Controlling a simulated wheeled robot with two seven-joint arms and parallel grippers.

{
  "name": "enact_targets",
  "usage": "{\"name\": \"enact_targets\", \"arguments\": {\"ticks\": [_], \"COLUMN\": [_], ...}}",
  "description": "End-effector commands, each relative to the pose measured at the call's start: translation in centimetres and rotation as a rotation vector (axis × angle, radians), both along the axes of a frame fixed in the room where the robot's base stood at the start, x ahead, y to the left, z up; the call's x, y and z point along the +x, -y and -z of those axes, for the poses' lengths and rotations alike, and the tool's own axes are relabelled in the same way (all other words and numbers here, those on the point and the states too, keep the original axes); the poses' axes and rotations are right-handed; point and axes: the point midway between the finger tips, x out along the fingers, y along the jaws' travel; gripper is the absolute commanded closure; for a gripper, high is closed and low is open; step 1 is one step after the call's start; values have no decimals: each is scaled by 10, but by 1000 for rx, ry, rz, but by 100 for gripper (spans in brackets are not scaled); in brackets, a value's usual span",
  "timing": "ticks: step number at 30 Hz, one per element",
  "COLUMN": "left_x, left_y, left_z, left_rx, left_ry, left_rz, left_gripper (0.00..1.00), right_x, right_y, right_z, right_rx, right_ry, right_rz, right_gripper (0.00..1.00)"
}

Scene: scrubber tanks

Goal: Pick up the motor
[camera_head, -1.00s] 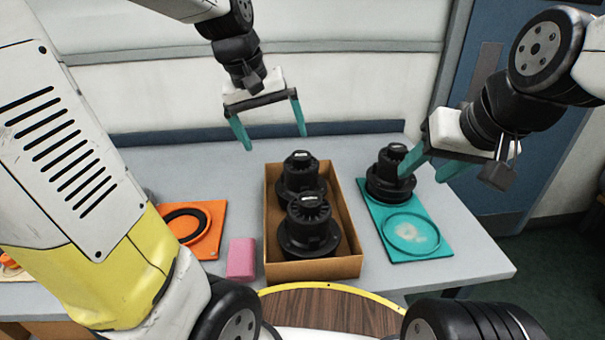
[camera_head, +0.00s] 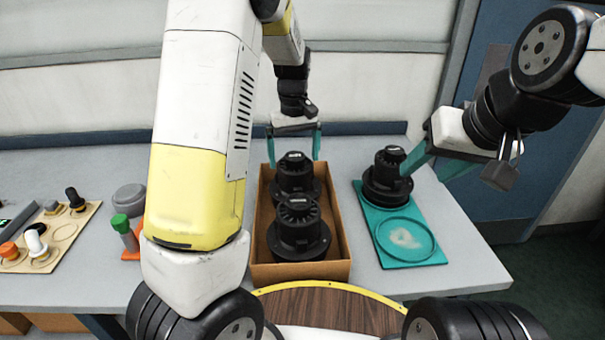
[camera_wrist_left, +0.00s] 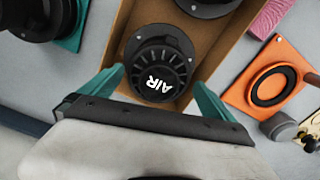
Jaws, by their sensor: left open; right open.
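A black motor (camera_head: 294,173) stands upright in the back of an open cardboard box (camera_head: 340,235); its top reads AIR in the left wrist view (camera_wrist_left: 160,75). A second black motor (camera_head: 298,230) stands in front of it in the box. A third motor (camera_head: 386,180) stands on a teal tray (camera_head: 430,243) at right. My left gripper (camera_head: 294,154) is open at the back motor, with its fingers on either side of the motor's top (camera_wrist_left: 158,84). Whether they touch it is unclear. My right gripper (camera_head: 425,172) is open beside the third motor.
A board with knobs (camera_head: 45,240) and a green-capped item (camera_head: 122,228) are at left. An orange tray (camera_wrist_left: 262,85) and pink block (camera_wrist_left: 270,18) lie beside the box, mostly hidden by my left arm in the head view. A wall stands behind the table.

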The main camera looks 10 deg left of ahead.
Motion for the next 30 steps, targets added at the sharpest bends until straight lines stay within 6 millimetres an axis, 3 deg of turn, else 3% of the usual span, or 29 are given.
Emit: {"name": "enact_targets", "arguments": {"ticks": [6,16,27,29,30], "left_x": [0,1,1,1,2], "left_y": [2,2,2,2,2], "left_z": [32,38,37,37,36], "left_rx": [1,-1,-1,-1,-1], "left_ry": [-3,0,0,0,4], "left_rz": [0,1,1,1,1], "left_gripper": [0,2,75,85,85], "right_x": [0,0,0,0,0], "right_y": [0,0,0,0,0], "right_z": [0,0,0,0,0], "right_rx": [0,0,0,0,0], "right_ry": [0,0,0,0,0], "right_rz": [0,0,0,0,0], "right_gripper": [48,48,48,48,48]}}
